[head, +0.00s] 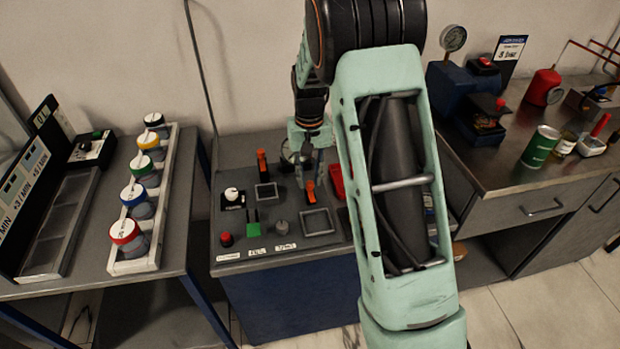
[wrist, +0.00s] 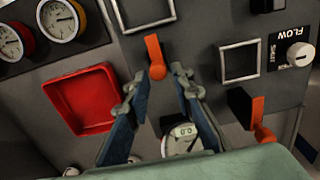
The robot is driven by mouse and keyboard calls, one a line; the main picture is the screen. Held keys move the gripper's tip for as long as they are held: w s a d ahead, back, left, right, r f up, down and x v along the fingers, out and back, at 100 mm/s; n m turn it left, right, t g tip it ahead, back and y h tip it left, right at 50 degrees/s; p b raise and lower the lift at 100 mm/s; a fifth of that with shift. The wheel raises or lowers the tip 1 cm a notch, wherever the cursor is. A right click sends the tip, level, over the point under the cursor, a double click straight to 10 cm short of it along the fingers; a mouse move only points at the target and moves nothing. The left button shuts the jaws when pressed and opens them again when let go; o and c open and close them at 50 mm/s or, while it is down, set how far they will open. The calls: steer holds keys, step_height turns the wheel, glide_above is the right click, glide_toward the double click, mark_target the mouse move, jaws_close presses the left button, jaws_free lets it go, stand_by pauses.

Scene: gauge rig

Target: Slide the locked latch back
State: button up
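Two orange latch levers are on the grey panel. The nearer one (head: 309,188) shows in the wrist view (wrist: 155,57) just beyond my fingertips, beside a square frame. The other (head: 262,162) is further left in the head view and at the right of the wrist view (wrist: 259,128), with a dark block beside it. No mark shows which latch is locked. My gripper (wrist: 156,84) is open and empty, pointing down at the panel. Its fingers straddle the nearer lever in the picture; I see no clear contact. The arm partly hides the panel's right side in the head view.
A round dial (wrist: 183,134) stands close between my fingers. A red tray (wrist: 84,98) and gauges (wrist: 60,18) lie to the left in the wrist view. A white FLOW knob (wrist: 300,54) is at right. Side benches hold coloured-lid jars (head: 126,232) and a green can (head: 541,146).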

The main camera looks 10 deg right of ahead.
mark_target(310, 181)
steer(key=shift+o, duration=0.9)
steer(key=shift+s, duration=0.15)
step_height(310, 181, up, 12)
